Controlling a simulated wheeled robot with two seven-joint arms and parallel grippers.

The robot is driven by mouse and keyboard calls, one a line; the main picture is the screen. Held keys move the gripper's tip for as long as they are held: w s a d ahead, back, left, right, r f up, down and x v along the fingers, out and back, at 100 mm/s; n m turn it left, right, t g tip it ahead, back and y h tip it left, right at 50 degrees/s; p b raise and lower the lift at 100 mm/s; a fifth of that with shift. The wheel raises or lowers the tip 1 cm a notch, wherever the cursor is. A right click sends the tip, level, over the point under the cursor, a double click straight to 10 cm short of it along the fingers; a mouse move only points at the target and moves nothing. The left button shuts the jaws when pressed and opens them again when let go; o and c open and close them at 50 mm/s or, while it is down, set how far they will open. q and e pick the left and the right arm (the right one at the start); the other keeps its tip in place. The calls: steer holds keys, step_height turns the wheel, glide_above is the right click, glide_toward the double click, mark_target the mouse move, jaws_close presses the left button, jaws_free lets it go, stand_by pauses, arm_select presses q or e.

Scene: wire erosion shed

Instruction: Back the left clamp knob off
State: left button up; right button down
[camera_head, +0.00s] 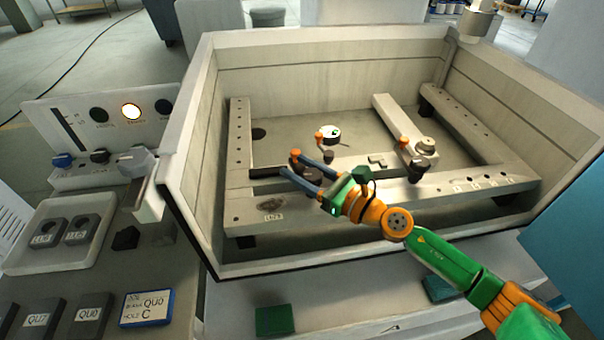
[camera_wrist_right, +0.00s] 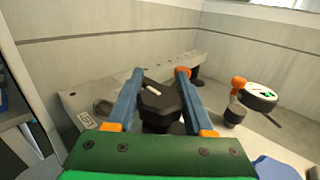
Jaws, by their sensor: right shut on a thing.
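The left clamp knob (camera_wrist_right: 160,106) is black and faceted, with a white mark on top. In the right wrist view it sits between the two blue fingers of my right gripper (camera_wrist_right: 158,82), which is shut on it. In the head view my right gripper (camera_head: 291,164) reaches in from the right over the front bar, and its fingers largely hide the knob. Another dark knob (camera_head: 418,165) stands farther right on the bar. My left gripper is not in view.
A round dial indicator (camera_head: 331,132) with an orange part stands behind the gripper. The tank wall (camera_head: 183,125) rises around the frame bars. A control panel (camera_head: 100,120) with a lit button and a tray (camera_head: 84,205) are outside at left.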

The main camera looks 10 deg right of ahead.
stand_by(0.4)
steer(key=shift+c, duration=2.2)
jaws_free()
steer(key=shift+o, duration=0.8)
steer(key=shift+s+r, duration=0.15)
steer(key=shift+s, duration=0.05)
steer(key=shift+w, duration=0.1)
